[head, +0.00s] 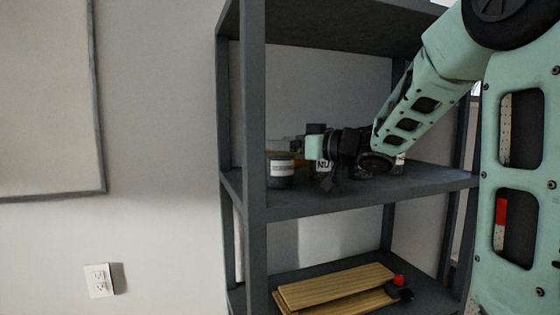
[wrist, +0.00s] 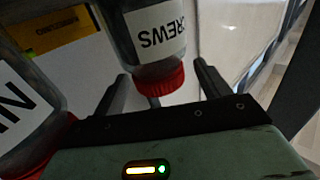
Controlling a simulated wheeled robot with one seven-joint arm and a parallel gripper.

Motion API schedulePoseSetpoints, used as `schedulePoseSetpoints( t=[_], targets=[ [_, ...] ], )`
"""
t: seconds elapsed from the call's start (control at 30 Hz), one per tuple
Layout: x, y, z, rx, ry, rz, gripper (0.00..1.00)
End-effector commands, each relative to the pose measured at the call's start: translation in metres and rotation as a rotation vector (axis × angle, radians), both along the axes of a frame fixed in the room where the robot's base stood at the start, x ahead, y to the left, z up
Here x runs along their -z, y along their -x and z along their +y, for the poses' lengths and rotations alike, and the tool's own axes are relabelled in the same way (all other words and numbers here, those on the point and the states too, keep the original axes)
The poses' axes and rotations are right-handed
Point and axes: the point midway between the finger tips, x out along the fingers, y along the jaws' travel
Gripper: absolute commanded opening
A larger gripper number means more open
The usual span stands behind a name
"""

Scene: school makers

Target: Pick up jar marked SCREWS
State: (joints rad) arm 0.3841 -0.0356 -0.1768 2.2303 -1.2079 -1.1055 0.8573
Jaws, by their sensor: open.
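The jar marked SCREWS (wrist: 152,48) shows in the wrist view as a clear jar with a white label and a red lid; the label reads upside down there and its first letters are cut off or turned away. My gripper (wrist: 160,95) is open, with one finger on each side of the jar near its red lid. I cannot tell whether either finger touches it. In the head view my gripper (head: 330,170) is at the middle shelf, and my arm hides most of what stands there, so I cannot make out the SCREWS jar.
A second red-lidded jar with a large-lettered label (wrist: 22,110) stands close at left in the wrist view. A yellow labelled item (wrist: 62,34) is behind it. Boards (head: 335,286) lie below.

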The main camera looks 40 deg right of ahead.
Motion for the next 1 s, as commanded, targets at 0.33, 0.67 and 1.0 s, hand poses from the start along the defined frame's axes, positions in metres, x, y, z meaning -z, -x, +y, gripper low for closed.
schedulePoseSetpoints(
  t=[0.33,0.67,1.0],
  targets=[
    [0.000,-0.026,0.012,0.000,0.000,0.000,0.75],
    [0.000,-0.026,0.012,0.000,0.000,0.000,0.23],
    [-0.006,-0.026,0.012,0.000,0.001,-0.004,0.15]
  ],
)
